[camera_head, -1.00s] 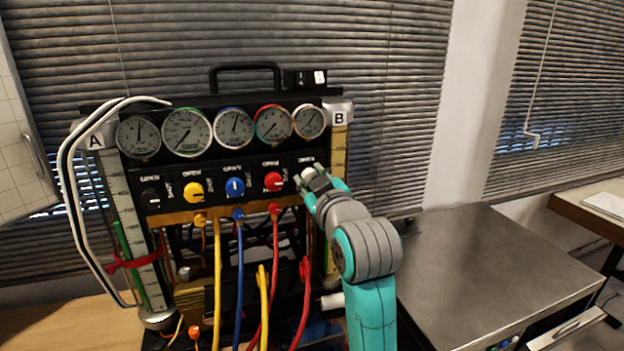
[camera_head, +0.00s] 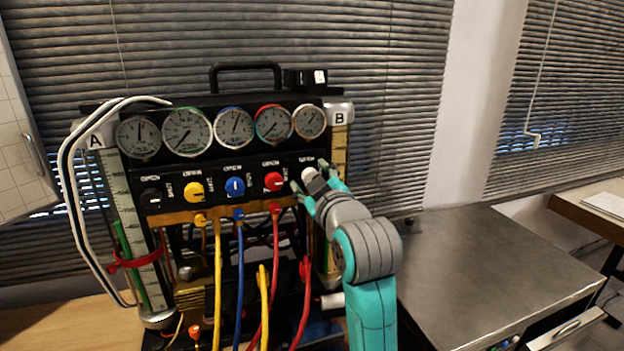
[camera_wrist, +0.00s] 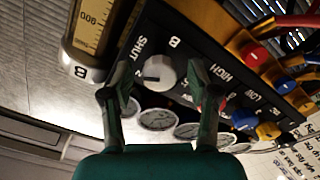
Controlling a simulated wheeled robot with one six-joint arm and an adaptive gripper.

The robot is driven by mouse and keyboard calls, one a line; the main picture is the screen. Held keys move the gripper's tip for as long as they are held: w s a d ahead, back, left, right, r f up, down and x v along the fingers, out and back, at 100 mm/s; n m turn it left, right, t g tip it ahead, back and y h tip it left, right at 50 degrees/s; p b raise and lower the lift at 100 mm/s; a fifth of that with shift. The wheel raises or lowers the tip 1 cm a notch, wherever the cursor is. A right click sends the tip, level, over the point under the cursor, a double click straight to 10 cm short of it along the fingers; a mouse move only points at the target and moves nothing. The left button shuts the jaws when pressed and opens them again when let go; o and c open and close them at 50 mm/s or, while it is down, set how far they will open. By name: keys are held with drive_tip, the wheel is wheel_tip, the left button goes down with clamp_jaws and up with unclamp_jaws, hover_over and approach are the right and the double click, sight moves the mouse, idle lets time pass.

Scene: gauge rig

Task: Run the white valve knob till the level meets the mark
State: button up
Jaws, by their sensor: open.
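The white valve knob (camera_wrist: 158,73) is on the black panel beside the letter B and the word SHUT. In the wrist view it sits between my spread fingers. My gripper (camera_wrist: 162,80) is open, one finger on each side of the knob with a visible gap. In the head view my gripper (camera_head: 310,182) is at the panel's right end and partly covers the knob. Tube B (camera_head: 340,150), with a yellow scale, stands at the rig's right side; its lower part is partly behind my arm. I cannot make out its level or mark.
Red (camera_head: 273,181), blue (camera_head: 235,187), yellow (camera_head: 194,191) and black (camera_head: 151,198) knobs line the panel to the left. Several round gauges sit above. Coloured hoses hang below. Tube A (camera_head: 122,200) stands left. A grey cabinet top (camera_head: 490,270) is clear at right.

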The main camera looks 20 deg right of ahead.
drive_tip(key=s, duration=0.7)
drive_tip(key=shift+s, duration=0.2)
idle(1.6)
drive_tip(key=w+m, duration=0.7)
drive_tip(key=w, duration=0.1)
drive_tip(key=shift+w+f, duration=0.1)
drive_tip(key=shift+w, duration=0.1)
idle(0.6)
